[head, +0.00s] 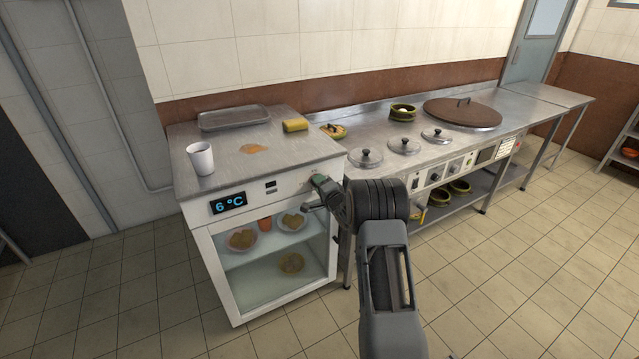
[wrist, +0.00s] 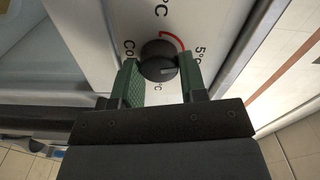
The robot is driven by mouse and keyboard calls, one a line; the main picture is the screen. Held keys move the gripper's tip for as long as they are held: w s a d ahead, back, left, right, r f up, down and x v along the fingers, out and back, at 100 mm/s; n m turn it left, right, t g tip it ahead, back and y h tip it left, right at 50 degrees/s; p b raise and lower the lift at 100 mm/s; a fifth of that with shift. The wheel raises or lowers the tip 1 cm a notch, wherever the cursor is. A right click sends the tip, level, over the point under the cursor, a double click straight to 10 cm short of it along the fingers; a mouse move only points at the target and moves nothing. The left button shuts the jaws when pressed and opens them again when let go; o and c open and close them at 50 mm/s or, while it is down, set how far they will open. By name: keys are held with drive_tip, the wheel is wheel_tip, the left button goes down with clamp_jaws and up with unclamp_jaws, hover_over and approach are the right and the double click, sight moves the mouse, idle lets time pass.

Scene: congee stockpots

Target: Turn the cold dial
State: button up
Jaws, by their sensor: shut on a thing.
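The cold dial (wrist: 159,61) is a round black knob on the white front panel (wrist: 112,18) of the fridge. A light pointer line on it points to the right in the wrist view. Printed temperature marks, one reading 5°C, and a red arc surround it. My gripper (wrist: 159,78) has its green fingers on either side of the dial and is shut on it. In the head view my gripper (head: 316,192) is at the fridge's upper right front and hides the dial. The blue display (head: 228,203) reads 6 °C.
The fridge's glass door (head: 262,295) shows plates of food inside. A white cup (head: 200,158), a metal tray (head: 233,118) and a yellow roll (head: 295,125) stand on top. A steel counter (head: 375,131) with lidded pots (head: 365,158) extends right. The tiled floor in front is clear.

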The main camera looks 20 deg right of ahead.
drive_tip(key=shift+m, duration=1.1)
drive_tip(key=shift+p, duration=0.3)
drive_tip(key=o, duration=0.9)
drive_tip(key=s+d, duration=0.1)
drive_tip(key=s, duration=1.2)
drive_tip(key=shift+s+d, duration=0.3)
drive_tip(key=shift+s, duration=0.1)
drive_tip(key=shift+f, duration=0.1)
